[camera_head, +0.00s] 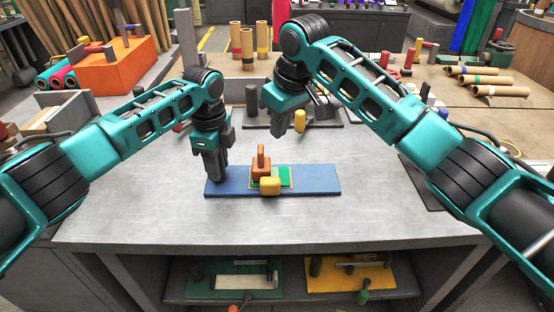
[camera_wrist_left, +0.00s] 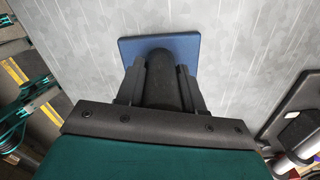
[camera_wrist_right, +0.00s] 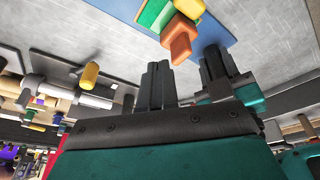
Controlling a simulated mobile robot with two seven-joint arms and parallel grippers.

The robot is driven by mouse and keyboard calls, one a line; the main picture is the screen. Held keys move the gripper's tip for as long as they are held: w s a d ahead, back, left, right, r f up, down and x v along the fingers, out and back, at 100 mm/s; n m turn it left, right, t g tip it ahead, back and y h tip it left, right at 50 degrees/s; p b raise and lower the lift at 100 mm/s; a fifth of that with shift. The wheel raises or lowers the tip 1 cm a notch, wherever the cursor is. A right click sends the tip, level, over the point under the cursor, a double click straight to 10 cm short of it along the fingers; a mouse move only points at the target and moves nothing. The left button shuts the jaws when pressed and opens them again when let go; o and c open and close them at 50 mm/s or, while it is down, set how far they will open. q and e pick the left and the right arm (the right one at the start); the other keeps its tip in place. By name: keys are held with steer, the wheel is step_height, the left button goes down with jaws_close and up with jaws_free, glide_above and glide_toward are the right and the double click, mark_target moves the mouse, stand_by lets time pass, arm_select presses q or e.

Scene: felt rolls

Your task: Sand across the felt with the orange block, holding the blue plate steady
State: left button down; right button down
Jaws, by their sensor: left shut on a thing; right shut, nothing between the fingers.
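The blue plate (camera_head: 322,180) lies flat on the grey table, its left end under my left gripper (camera_head: 214,178). In the left wrist view the fingers are around a dark upright post (camera_wrist_left: 161,78) at the end of the blue plate (camera_wrist_left: 184,46). The green felt (camera_head: 285,182) lies on the middle of the plate. The orange block (camera_head: 261,162) with its raised handle stands on the felt, and a yellow block (camera_head: 270,186) sits at its near edge. My right gripper (camera_head: 276,128) is shut and empty, above and behind the orange block (camera_wrist_right: 179,42), not touching it.
A yellow cylinder (camera_head: 300,121) stands on a dark tray behind the plate. An orange box (camera_head: 112,66) stands at the back left. Cardboard rolls (camera_head: 490,80) lie at the back right.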

arm_select(q)
steer(key=shift+f, duration=0.15)
steer(key=c, duration=0.6)
jaws_free()
steer(key=shift+o, duration=0.3)
steer(key=o, duration=0.5)
steer(key=shift+o, duration=0.2)
steer(key=shift+r, duration=0.25)
steer(key=shift+r+p, duration=1.35)
steer(key=shift+p, duration=0.7)
